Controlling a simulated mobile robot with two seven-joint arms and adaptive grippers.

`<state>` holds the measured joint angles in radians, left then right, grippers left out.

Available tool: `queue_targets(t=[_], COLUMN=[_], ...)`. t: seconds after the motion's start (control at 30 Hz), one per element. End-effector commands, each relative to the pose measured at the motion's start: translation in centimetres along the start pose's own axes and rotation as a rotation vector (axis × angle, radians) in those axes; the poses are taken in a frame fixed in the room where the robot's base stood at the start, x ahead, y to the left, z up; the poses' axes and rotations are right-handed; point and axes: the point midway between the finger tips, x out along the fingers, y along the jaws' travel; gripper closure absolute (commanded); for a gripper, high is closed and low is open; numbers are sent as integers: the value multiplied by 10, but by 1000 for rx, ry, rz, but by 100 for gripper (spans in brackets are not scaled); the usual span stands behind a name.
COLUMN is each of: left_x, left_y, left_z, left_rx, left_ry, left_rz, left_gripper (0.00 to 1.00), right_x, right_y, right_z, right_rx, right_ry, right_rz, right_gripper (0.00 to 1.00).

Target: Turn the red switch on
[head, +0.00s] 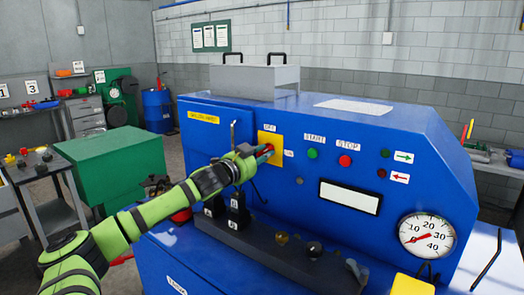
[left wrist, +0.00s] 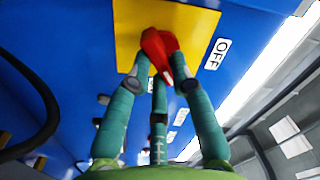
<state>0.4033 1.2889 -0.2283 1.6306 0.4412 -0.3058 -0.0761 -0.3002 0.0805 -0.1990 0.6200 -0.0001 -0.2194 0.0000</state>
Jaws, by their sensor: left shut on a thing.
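The red switch (left wrist: 158,45) is a rotary knob on a square yellow plate (left wrist: 129,22) on the blue machine. The plate also shows in the head view (head: 265,136), with an OFF label (head: 269,127) above it and an ON label (head: 288,153) to its right. My left gripper (head: 264,154) is at the plate, shut on the red switch. In the left wrist view its teal fingers (left wrist: 161,82) close around the knob from both sides and hide part of it. I cannot tell exactly where the knob points. My right gripper is not in view.
A green START button (head: 312,153) and red STOP button (head: 345,161) sit right of the plate. Below them are a white display (head: 349,197) and a round gauge (head: 427,235). A dark ledge (head: 275,250) with knobs and levers juts out below my left arm.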

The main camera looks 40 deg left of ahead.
Motion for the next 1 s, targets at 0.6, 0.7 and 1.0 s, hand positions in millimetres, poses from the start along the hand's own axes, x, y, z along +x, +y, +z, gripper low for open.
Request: queue_targets(t=[0.6, 0.7, 1.0], left_x=[0, 0, 0], left_y=[1, 1, 2], left_z=[2, 3, 4], left_rx=[516, 567, 647], left_ry=[0, 0, 0], left_rz=[-1, 0, -1], left_gripper=[100, 100, 100], right_x=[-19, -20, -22], right_y=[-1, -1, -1], right_z=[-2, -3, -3], right_rx=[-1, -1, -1], right_ry=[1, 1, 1], right_rz=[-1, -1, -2], right_gripper=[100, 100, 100])
